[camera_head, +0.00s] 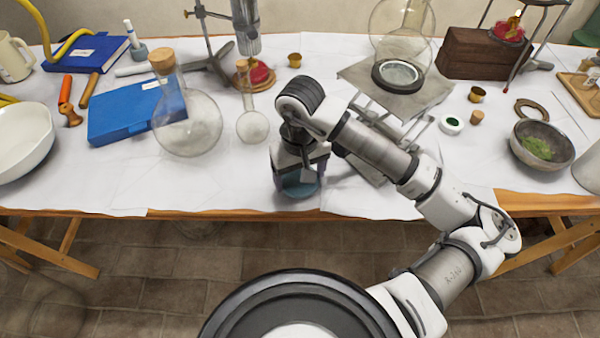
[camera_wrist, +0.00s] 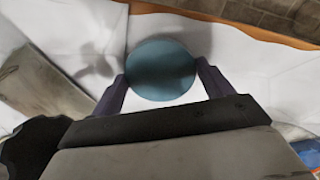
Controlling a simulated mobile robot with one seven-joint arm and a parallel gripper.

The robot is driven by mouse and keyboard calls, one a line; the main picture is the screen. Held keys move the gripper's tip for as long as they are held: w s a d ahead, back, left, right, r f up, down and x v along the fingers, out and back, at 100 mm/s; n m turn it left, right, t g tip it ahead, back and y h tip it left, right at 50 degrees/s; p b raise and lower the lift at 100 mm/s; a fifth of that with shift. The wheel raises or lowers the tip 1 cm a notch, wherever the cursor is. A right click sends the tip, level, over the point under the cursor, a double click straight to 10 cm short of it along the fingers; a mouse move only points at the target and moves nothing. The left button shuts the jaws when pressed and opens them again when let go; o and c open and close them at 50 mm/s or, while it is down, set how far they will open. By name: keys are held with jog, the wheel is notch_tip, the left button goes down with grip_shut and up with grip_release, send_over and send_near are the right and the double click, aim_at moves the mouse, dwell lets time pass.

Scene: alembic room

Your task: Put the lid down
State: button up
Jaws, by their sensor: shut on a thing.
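The lid (camera_wrist: 161,70) is a round blue-grey disc between the two fingers of my gripper (camera_wrist: 163,80) in the wrist view. In the head view the lid (camera_head: 300,190) shows as a blue-grey shape under my gripper (camera_head: 300,172), near the front edge of the white-covered table (camera_head: 225,185). My gripper points down and is shut on the lid. The lid's underside is hidden, and I cannot tell whether it touches the table.
Left of my gripper stand a small flask (camera_head: 252,127) and a large corked flask (camera_head: 188,125), with a blue book (camera_head: 120,112) beyond. A metal lab jack (camera_head: 400,100) is close on the right. A bowl (camera_head: 541,143) stands farther right. The table's front left middle is clear.

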jog(key=shift+f, duration=0.15)
jog(key=o, duration=0.6)
jog(key=shift+r+p, duration=0.35)
jog(key=shift+r+b, duration=0.3)
jog(key=shift+r, duration=0.05)
notch_tip(320, 180, up, 11)
jog(key=b, duration=0.1)
jog(key=shift+b, duration=0.4)
